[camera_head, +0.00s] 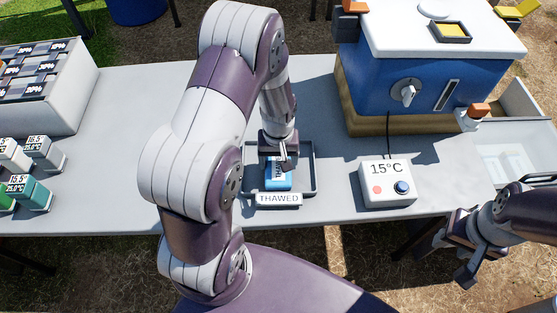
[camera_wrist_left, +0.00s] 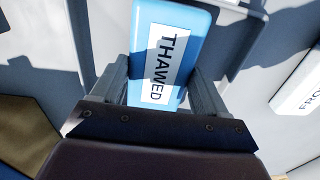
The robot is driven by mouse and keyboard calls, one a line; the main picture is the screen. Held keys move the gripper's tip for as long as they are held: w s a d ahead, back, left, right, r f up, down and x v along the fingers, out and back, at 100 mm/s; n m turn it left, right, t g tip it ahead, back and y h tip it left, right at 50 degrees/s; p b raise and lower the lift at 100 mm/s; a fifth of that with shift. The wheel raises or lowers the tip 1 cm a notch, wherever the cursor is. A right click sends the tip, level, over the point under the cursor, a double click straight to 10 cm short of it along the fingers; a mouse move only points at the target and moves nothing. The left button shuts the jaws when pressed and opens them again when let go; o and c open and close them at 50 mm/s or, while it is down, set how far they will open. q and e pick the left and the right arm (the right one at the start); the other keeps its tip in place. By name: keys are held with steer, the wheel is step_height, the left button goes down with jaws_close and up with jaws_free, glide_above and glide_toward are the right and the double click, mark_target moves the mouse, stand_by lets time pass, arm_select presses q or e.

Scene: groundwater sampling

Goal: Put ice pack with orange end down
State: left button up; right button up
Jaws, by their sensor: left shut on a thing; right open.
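A blue ice pack (camera_head: 278,182) with a white label is in the jaws of my left gripper (camera_head: 278,158). In the left wrist view the pack (camera_wrist_left: 198,20) lies between the two fingers (camera_wrist_left: 165,90), and its label reads THAWED. I see no orange end; part of the pack is hidden by the gripper. The pack is at a shallow grey tray (camera_head: 312,180) with a THAWED sign (camera_head: 278,199) at its front. I cannot tell whether the pack touches the tray floor. My right gripper (camera_head: 462,262) is open and empty, off the table's front right.
A blue cooler (camera_head: 430,85) with a white lid stands behind right. A box reading 15°C (camera_head: 386,183) is right of the tray. Small labelled blocks (camera_head: 30,190) and a white rack (camera_head: 45,105) stand left. The table (camera_head: 115,140) between is clear.

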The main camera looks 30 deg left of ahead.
arm_select(q)
steer(key=shift+w+f, duration=0.15)
steer(key=shift+f, duration=0.15)
steer(key=shift+f, duration=0.1)
steer(key=o, duration=1.3)
steer(key=shift+r, duration=0.25)
step_height(320, 180, up, 12)
steer(key=p, duration=0.2)
steer(key=s+d+r+m, duration=0.1)
steer(key=s+m, duration=0.1)
steer(key=s, duration=0.1)
steer(key=s+d+m+t, duration=0.1)
steer(key=s+d+m, duration=0.1)
steer(key=s+d+r+m, duration=0.1)
steer(key=s+d+m, duration=0.1)
steer(key=s, duration=0.1)
steer(key=shift+s+r, duration=0.3)
steer(key=shift+r, duration=0.05)
